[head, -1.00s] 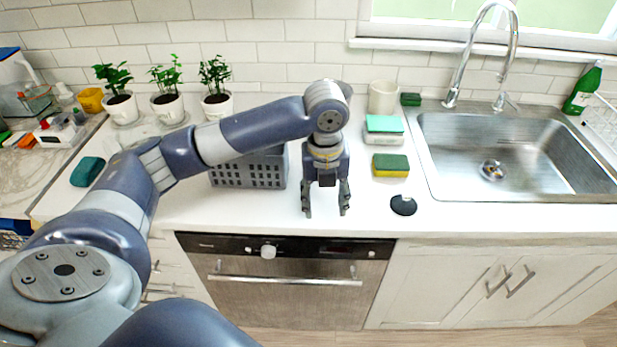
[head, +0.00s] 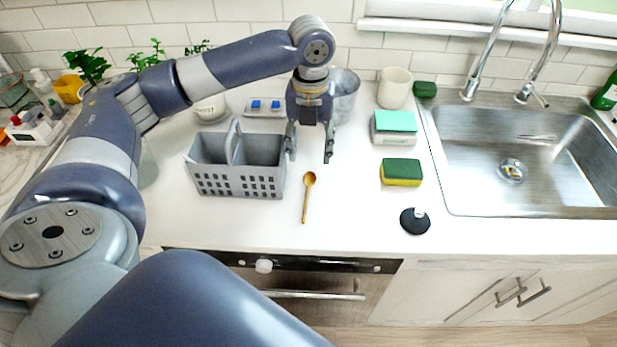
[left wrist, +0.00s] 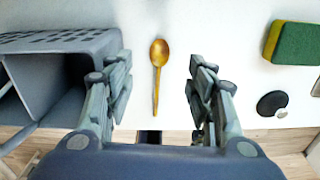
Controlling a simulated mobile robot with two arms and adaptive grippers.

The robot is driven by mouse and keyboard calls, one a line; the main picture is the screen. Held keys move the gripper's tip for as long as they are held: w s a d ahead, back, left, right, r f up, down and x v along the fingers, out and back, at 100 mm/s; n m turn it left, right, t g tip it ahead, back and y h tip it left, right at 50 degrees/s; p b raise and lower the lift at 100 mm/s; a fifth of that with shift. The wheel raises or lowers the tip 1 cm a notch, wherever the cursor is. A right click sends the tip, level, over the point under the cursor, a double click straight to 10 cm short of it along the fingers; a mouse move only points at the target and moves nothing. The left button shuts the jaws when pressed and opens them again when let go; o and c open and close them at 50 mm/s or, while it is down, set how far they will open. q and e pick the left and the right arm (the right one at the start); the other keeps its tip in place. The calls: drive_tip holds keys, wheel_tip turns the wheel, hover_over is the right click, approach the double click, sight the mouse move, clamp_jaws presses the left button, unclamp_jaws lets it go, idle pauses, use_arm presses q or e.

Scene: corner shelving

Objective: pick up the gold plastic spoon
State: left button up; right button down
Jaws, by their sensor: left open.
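The gold spoon (head: 307,198) lies flat on the white counter, just right of the grey caddy, its bowl toward the back wall and its handle toward the front edge. My left gripper (head: 309,157) is open and empty above the counter, just behind the spoon's bowl in the head view. In the left wrist view the spoon (left wrist: 158,72) shows between the two open fingers (left wrist: 158,82), apart from both. My right gripper is not in view.
The grey caddy (head: 240,182) stands close left of the spoon. To the right are sponges (head: 401,172), a black round stopper (head: 415,221) and the sink (head: 530,150). A metal pot (head: 345,95) stands behind the gripper.

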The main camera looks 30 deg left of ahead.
sight(309, 180)
use_arm(q)
wheel_tip(309, 180, down, 3)
drive_tip(key=shift+s+d+r, duration=0.1)
drive_tip(key=shift+s, duration=0.05)
drive_tip(key=shift+f+p, duration=0.3)
drive_tip(key=shift+f, duration=0.05)
drive_tip(key=f, duration=0.3)
drive_tip(key=f+p, duration=0.1)
drive_tip(key=shift+s+f, duration=0.15)
drive_tip(key=shift+s, duration=0.1)
drive_tip(key=shift+f, duration=0.2)
drive_tip(key=shift+w, duration=0.1)
drive_tip(key=c, duration=0.7)
drive_tip(key=shift+c, duration=0.2)
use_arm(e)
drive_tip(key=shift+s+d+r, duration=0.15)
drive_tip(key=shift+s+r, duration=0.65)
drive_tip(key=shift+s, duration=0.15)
